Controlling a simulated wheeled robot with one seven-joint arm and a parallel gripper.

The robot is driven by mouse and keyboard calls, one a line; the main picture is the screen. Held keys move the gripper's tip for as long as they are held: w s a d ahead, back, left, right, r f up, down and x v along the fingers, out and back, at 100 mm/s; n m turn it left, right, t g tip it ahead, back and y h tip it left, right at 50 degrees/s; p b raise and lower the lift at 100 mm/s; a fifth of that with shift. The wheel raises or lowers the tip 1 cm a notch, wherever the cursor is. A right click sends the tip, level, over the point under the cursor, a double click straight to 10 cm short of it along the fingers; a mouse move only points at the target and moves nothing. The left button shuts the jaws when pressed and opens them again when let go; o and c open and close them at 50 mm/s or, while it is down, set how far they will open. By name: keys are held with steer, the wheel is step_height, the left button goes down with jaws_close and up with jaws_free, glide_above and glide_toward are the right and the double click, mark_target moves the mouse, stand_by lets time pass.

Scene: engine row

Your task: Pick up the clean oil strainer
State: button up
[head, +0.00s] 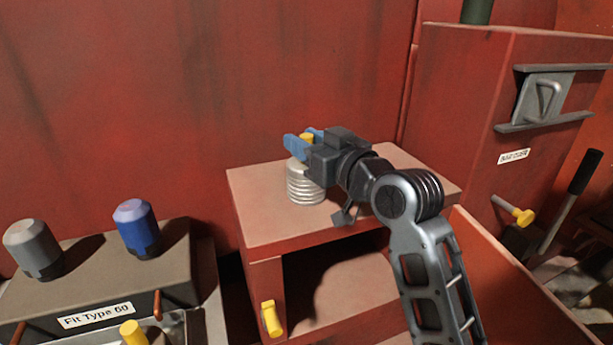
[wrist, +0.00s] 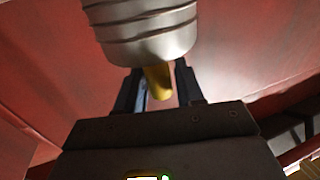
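A silver, ribbed cylindrical strainer (head: 305,184) with a yellow knob (head: 307,137) on top stands upright on the red cabinet top (head: 262,222). In the wrist view the strainer's ribbed body (wrist: 145,32) fills the upper middle. My gripper (head: 304,140) reaches in from the right at knob height. Its two blue-padded fingers (wrist: 161,90) are open, one on each side of the yellow knob (wrist: 158,80), with a narrow gap showing. Part of the strainer's right side is hidden behind my gripper in the head view.
At the left, a grey canister (head: 33,248) and a blue canister (head: 136,229) stand on a box labelled "Fit Type 60" (head: 97,316). A tall red cabinet (head: 460,120) with a latch and yellow-knobbed lever (head: 515,211) stands right. A red wall is close behind.

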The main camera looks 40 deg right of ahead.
jaws_close()
steer(key=shift+r, duration=0.15)
stand_by(0.4)
